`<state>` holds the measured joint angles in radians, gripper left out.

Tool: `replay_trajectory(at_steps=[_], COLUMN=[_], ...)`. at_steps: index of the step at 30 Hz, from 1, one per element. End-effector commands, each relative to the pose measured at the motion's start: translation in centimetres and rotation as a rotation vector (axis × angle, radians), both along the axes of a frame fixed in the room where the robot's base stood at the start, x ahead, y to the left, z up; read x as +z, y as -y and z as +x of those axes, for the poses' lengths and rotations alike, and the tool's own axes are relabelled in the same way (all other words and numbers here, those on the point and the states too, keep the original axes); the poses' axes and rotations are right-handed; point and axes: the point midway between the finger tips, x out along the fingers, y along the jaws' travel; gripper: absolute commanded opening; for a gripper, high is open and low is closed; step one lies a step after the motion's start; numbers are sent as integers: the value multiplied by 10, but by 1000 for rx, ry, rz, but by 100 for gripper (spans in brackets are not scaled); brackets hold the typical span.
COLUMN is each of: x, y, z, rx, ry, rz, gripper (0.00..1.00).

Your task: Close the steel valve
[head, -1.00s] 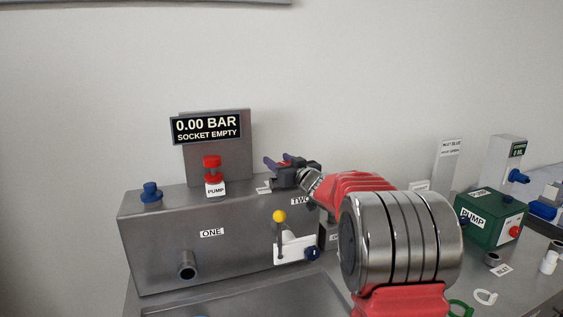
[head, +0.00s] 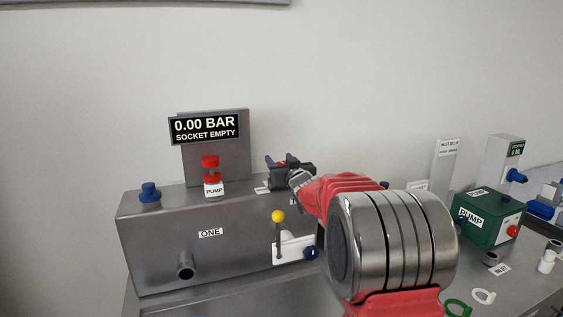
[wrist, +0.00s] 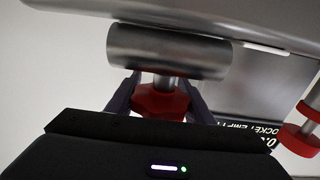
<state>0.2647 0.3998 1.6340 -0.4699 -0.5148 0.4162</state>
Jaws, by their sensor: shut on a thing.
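The steel valve's body shows in the wrist view as a short steel cylinder (wrist: 165,50) with a thin stem and a red handle (wrist: 160,102). My gripper (wrist: 163,82) has one dark finger on each side of the red handle and is shut on it. In the head view my gripper (head: 279,161) is at the top of the steel cabinet (head: 155,235), near its right end. Only a speck of red shows between the fingers there; the valve body is hidden behind my gripper.
A display (head: 205,128) reads 0.00 BAR, SOCKET EMPTY. A red pump button (head: 210,163) and a blue knob (head: 149,192) stand on the cabinet to the left. A yellow-tipped lever (head: 278,217) is on its front. A green pump box (head: 488,214) stands at the right.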

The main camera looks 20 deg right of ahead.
Motion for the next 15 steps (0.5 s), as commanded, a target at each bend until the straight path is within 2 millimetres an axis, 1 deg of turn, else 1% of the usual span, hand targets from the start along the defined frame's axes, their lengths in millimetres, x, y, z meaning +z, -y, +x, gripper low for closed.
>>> replay_trajectory(at_steps=[1, 15], x=[6, 8], y=[1, 5], z=[0, -1], rx=[-11, -115], ry=[10, 15], rz=[0, 0], gripper=[25, 25])
